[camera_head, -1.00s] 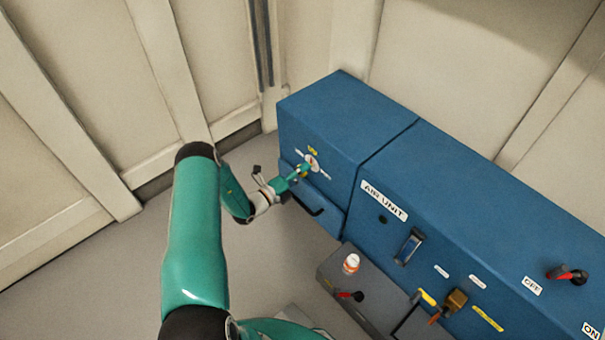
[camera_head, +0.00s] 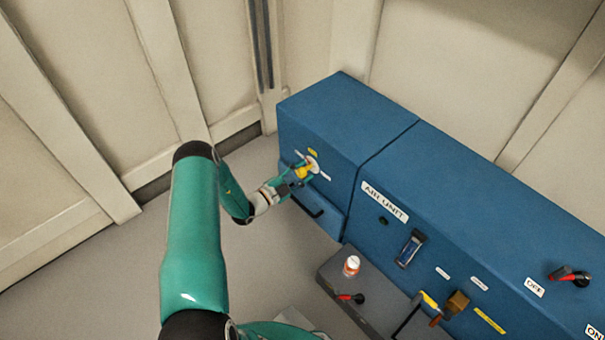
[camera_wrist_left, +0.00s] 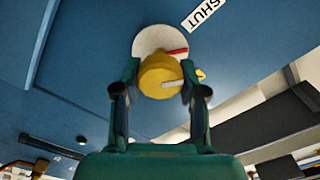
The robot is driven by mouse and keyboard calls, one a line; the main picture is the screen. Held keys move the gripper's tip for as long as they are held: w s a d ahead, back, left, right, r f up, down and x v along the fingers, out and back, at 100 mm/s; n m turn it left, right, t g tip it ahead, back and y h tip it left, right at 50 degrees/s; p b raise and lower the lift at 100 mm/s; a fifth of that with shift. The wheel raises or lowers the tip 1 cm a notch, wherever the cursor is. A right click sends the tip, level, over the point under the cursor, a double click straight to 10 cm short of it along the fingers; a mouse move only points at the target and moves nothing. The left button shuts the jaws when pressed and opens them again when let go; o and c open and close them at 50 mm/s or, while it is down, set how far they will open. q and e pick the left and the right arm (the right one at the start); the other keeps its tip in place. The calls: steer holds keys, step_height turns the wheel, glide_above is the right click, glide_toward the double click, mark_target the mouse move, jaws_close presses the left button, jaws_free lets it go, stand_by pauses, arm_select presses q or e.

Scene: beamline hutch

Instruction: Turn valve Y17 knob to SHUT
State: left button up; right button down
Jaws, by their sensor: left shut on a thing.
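The valve knob (camera_head: 304,171) is yellow and sits on a white round plate (camera_head: 313,163) on the front of the blue cabinet's left section. In the left wrist view the yellow knob (camera_wrist_left: 160,77) is between the two fingers of my left gripper (camera_wrist_left: 158,92), which is shut on it. A pale mark shows on the knob, and a red mark shows on the white plate (camera_wrist_left: 152,40). The SHUT label (camera_wrist_left: 204,13) is beyond the plate, up and to the right. My left gripper (camera_head: 300,178) covers part of the knob in the head view. My right gripper is not in view.
The blue cabinet (camera_head: 350,120) carries an AIR UNIT label (camera_head: 384,201) and a red-handled switch (camera_head: 570,276) at the right. A dark drawer handle (camera_head: 307,207) is just below the knob.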

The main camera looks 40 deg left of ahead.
arm_select(q)
steer(key=n, duration=0.6)
steer(key=shift+s+a+f+n, duration=0.15)
steer(key=shift+a+n, duration=0.1)
steer(key=shift+n, duration=0.15)
stand_by(0.3)
steer(key=o, duration=1.1)
steer(key=shift+o, duration=0.2)
steer(key=shift+d, duration=0.1)
steer(key=s+a, duration=0.1)
steer(key=s, duration=1)
steer(key=shift+s, duration=0.35)
